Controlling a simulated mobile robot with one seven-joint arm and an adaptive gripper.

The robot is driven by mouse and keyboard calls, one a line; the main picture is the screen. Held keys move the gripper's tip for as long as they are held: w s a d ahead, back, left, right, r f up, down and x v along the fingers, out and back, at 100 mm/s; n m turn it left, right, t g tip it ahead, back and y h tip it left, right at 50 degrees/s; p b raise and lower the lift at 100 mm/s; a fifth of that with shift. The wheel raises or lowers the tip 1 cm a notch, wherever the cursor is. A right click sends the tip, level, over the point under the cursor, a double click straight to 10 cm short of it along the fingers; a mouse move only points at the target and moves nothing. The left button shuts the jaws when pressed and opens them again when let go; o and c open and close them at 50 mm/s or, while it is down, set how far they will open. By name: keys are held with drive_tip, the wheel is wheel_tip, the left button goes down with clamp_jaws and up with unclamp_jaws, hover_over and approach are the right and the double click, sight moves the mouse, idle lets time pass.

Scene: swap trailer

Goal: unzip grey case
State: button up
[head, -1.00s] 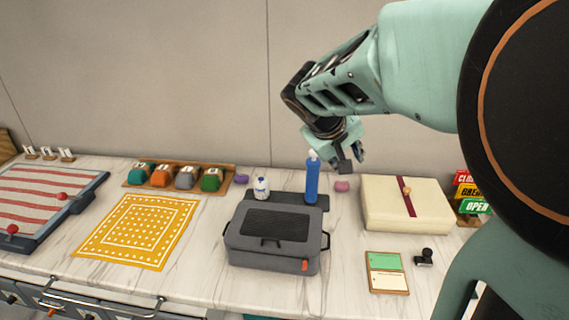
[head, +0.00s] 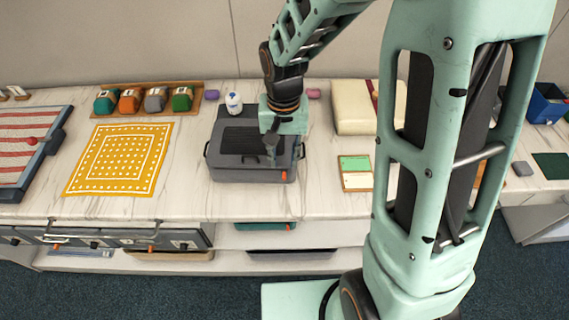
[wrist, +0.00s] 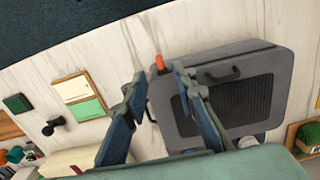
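The grey case (head: 228,165) lies closed on the marble counter, with a dark ribbed panel on its lid and a handle at its front. My gripper (head: 272,157) points down over the case's front right part. In the wrist view my gripper (wrist: 159,76) has its two fingers spread apart and nothing between them is held. The small orange zip pull (wrist: 159,63) shows between and just beyond the fingertips, at the case's corner. The case (wrist: 270,60) fills the right of that view. Whether a finger touches the case I cannot tell.
A yellow dotted cloth (head: 120,158) lies left of the case. A white bottle (head: 233,103) stands behind it. A cream box (head: 350,105) and a green-and-cream card board (head: 356,172) are to the right. The counter's front edge is close to the case.

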sight(284, 175)
drive_tip(key=shift+f, duration=3)
drive_tip(key=shift+c, duration=0.5)
clamp_jaws()
